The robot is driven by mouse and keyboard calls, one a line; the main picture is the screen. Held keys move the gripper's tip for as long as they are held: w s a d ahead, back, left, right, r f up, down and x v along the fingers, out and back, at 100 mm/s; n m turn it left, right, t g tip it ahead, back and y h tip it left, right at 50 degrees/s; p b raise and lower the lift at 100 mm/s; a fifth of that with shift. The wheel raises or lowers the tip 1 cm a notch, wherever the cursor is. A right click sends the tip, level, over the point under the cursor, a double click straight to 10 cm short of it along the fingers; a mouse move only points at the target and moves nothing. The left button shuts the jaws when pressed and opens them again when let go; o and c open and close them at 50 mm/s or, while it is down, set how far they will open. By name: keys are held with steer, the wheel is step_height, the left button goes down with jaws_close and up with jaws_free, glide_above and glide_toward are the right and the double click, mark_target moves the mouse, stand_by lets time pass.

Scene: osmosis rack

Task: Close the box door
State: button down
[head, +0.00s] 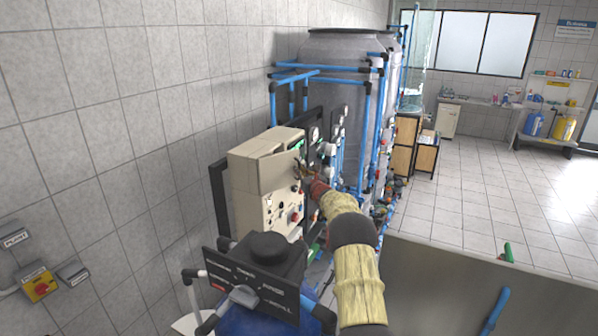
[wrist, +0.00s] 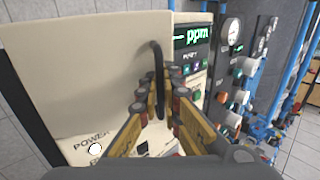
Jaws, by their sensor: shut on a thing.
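The beige control box (head: 250,195) stands against the wall in the head view. Its upper door (wrist: 75,65) fills the left of the wrist view and stands at an angle to the box front, partly open. A lit green "ppm" display (wrist: 194,38) shows past the door's right edge. A curved black handle (wrist: 158,70) is on the door near that edge. My gripper (wrist: 157,98) is shut on the handle, with its yellow fingers on either side of it. In the head view my gripper (head: 305,174) is at the box front, small and partly hidden by my arm.
Gauges and knobs (wrist: 232,75) and blue pipes (head: 365,120) stand close to the right of the box. A large grey tank (head: 335,48) is behind. A black labelled panel (head: 245,285) is in front of the box, at lower left. Tiled floor (head: 480,205) is open at right.

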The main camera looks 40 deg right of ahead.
mark_target(296, 177)
stand_by(0.6)
steer(key=b+x, duration=0.2)
steer(key=x, duration=0.1)
steer(key=shift+w+a+f, duration=0.1)
steer(key=shift+w+f, duration=0.05)
steer(key=shift+w, duration=0.65)
steer(key=c, duration=2.3)
jaws_free()
steer(key=shift+v, duration=6)
